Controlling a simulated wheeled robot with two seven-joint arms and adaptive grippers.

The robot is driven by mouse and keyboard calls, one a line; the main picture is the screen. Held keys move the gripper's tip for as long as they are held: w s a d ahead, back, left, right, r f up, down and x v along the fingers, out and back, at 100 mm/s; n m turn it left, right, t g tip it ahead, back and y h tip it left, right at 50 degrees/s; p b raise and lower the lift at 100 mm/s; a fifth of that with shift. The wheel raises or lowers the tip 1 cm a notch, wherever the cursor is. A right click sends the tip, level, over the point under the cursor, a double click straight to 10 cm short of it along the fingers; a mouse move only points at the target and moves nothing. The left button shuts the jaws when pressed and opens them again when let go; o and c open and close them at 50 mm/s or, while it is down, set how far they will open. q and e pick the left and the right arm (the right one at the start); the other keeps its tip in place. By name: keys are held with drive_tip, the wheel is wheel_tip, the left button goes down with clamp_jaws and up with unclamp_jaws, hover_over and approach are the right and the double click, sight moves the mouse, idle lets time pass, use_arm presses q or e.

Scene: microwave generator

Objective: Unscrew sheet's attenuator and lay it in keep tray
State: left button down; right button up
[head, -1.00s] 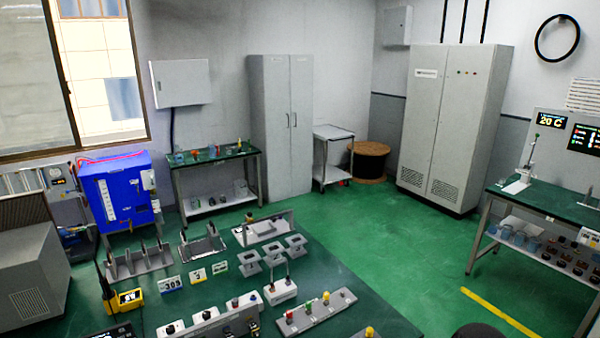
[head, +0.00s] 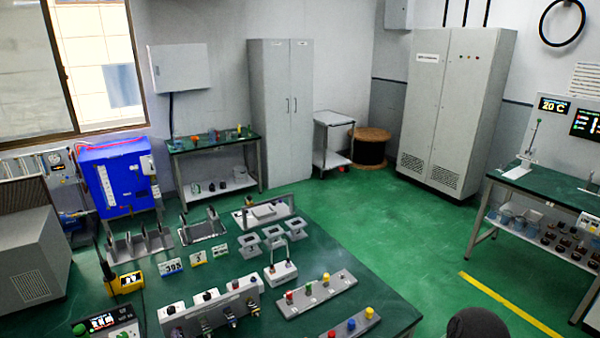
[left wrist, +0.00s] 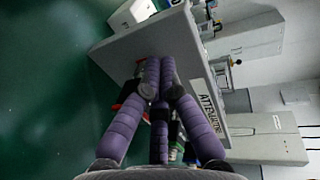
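In the head view a grey bar (head: 316,293) on the green bench carries small parts with red, green and yellow tops. A second bar (head: 352,324) with red, blue and yellow tops lies nearer. I cannot tell which part is the sheet's attenuator, or which holder is the keep tray. My left gripper (left wrist: 160,64) shows in the left wrist view; its purple fingers converge with their tips together. Behind them is a grey panel (left wrist: 120,50) with a label reading roughly "ATTENUATOR" (left wrist: 208,114). Red bits show behind the fingers. No held part is visible. My right gripper is not in view.
A grey connector panel (head: 210,308), a yellow-based handset (head: 125,283), number cards (head: 171,267) and slotted stands (head: 140,247) crowd the bench. A blue cabinet (head: 120,180) stands behind. Green floor (head: 430,240) is open to the right.

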use_arm(q)
drive_tip(key=shift+s+f, duration=0.15)
idle(0.4)
drive_tip(key=shift+r, duration=0.35)
drive_tip(key=s+d, duration=0.1)
drive_tip(key=s+d+p, duration=0.1)
drive_tip(key=s, duration=0.1)
drive_tip(key=s+d, duration=0.1)
drive_tip(key=s, duration=0.1)
idle(0.4)
